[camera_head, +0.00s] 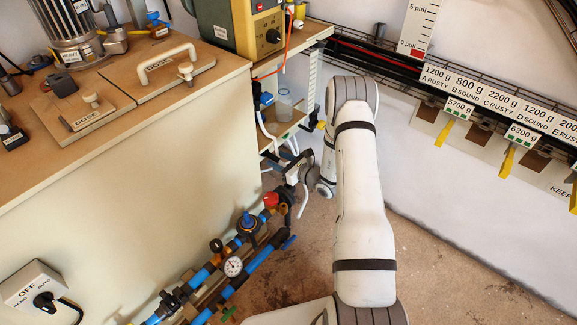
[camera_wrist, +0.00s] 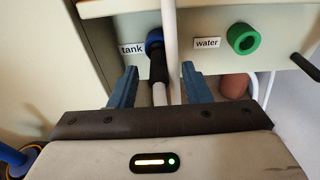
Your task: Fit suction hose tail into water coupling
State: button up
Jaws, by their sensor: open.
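In the wrist view a dark hose tail (camera_wrist: 158,66) points up to the blue coupling labelled "tank" (camera_wrist: 154,38) and appears seated in it. A pale hose runs below the tail. The green water coupling (camera_wrist: 243,39), labelled "water", is to the right on the same panel, and its round opening looks empty. My gripper (camera_wrist: 159,69) is open, with one blue finger on each side of the tail. I cannot tell whether either finger touches it. In the head view my gripper (camera_head: 301,172) is low beside the bench end, its fingers hard to make out.
A white tube (camera_wrist: 171,35) crosses in front of the panel, close to the tail. A dark rod (camera_wrist: 305,67) sticks out at the right. Blue pipework with a gauge (camera_head: 233,266) lies below my gripper. A wall rack with weight labels (camera_head: 480,95) stands right; floor there is clear.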

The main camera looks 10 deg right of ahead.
aim_at(273, 157)
jog(key=shift+x, duration=1.6)
jog(key=c, duration=0.9)
